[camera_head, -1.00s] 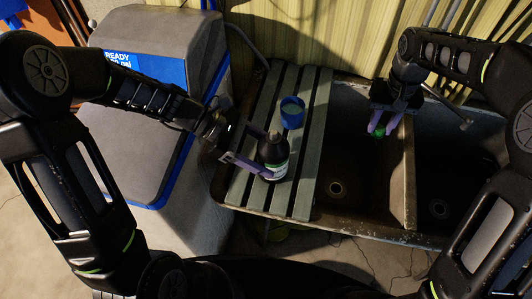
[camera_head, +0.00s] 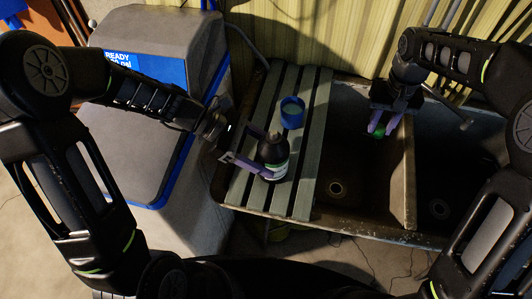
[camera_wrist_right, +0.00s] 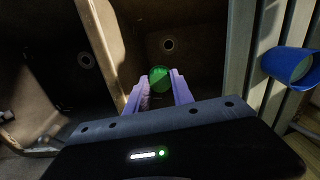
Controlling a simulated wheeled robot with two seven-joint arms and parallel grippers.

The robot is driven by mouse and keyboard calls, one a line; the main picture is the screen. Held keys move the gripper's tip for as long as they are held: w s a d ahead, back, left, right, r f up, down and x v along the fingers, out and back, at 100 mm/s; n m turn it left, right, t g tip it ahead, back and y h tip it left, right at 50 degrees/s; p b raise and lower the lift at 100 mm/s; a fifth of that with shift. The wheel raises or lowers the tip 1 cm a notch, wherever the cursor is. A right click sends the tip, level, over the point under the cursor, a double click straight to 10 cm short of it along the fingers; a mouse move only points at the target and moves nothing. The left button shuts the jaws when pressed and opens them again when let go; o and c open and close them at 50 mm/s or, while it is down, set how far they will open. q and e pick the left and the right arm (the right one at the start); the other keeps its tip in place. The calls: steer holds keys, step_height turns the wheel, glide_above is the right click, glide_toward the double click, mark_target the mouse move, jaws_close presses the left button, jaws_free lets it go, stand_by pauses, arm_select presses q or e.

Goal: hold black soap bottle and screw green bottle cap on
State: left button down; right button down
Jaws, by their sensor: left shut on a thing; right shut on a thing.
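The black soap bottle (camera_head: 274,152) stands upright on the slatted board. My left gripper (camera_head: 258,160) is shut on it from the left side. The green bottle cap (camera_head: 379,133) is between the fingertips of my right gripper (camera_head: 380,128), which holds it above the sink, to the right of the bottle and apart from it. In the right wrist view the cap (camera_wrist_right: 159,78) shows as a green disc gripped at the tips of the purple fingers (camera_wrist_right: 158,90). The bottle is outside the right wrist view.
The double-basin sink (camera_head: 345,160) has a divider wall (camera_head: 409,180). A grey water softener (camera_head: 165,60) stands at left.

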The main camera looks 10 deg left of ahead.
stand_by(0.6)
steer(key=s+a+r+n, duration=0.15)
steer(key=a+r, duration=0.25)
steer(key=a, duration=0.4)
steer(key=s+a+r+n, duration=0.15)
steer(key=a+r, duration=0.25)
steer(key=a, duration=0.5)
steer(key=s+a+r+n, duration=0.1)
steer(key=s+a+r, duration=0.1)
steer(key=s+a, duration=0.1)
steer(key=s+a+r, duration=0.2)
steer(key=s+a, duration=0.1)
steer(key=s+a+r+n, duration=0.1)
steer(key=s+a+r, duration=0.1)
steer(key=s+r, duration=0.1)
steer(key=shift+s+a+n, duration=0.3)
steer(key=shift+s+a, duration=0.1)
steer(key=shift+s, duration=0.05)
steer(key=shift+s+d+f, duration=0.1)
steer(key=shift+s+d, duration=0.1)
steer(key=shift+s, duration=0.05)
steer(key=shift+f, duration=0.8)
